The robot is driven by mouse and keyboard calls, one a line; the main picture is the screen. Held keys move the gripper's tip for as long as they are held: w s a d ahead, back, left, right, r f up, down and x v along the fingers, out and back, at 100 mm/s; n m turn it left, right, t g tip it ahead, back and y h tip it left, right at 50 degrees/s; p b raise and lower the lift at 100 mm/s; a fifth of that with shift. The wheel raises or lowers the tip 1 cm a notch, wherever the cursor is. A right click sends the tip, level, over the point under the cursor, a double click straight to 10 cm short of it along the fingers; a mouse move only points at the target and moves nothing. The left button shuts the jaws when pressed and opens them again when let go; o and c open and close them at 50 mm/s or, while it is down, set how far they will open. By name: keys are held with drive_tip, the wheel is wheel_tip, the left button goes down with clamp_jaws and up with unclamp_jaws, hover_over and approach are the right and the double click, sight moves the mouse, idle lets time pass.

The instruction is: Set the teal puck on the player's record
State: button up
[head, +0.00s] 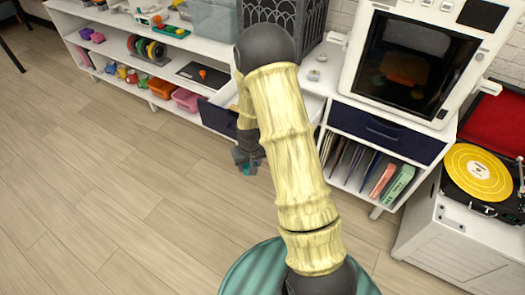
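My gripper (248,160) hangs over the floor in front of the open drawer, at the middle of the head view, partly hidden by my arm. A small bit of teal, the teal puck (247,171), shows between its fingertips; the gripper appears shut on it, and most of the puck is hidden. The record player (457,199) stands open at the right edge, with a red lid lining. Its yellow record (492,163) lies flat on the platter, and nothing is seen on it. My gripper is far to the left of the record.
A drawer (217,117) stands open behind my gripper. A white cabinet (463,242) carries the player. A white machine (413,63) with a dark window stands left of the player. Low shelves with bins and tools line the back left. The wooden floor (110,190) at left is clear.

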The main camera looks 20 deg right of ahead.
sight(246, 170)
drive_tip(key=a+f+p, duration=0.1)
drive_tip(key=p, duration=0.1)
drive_tip(key=s+f+p, duration=0.1)
drive_tip(key=p, duration=0.1)
drive_tip(key=shift+a+f, duration=0.4)
drive_tip(key=s+f+p, duration=0.5)
drive_tip(key=p, duration=0.3)
drive_tip(key=shift+a, duration=0.15)
drive_tip(key=shift+a+f, duration=0.1)
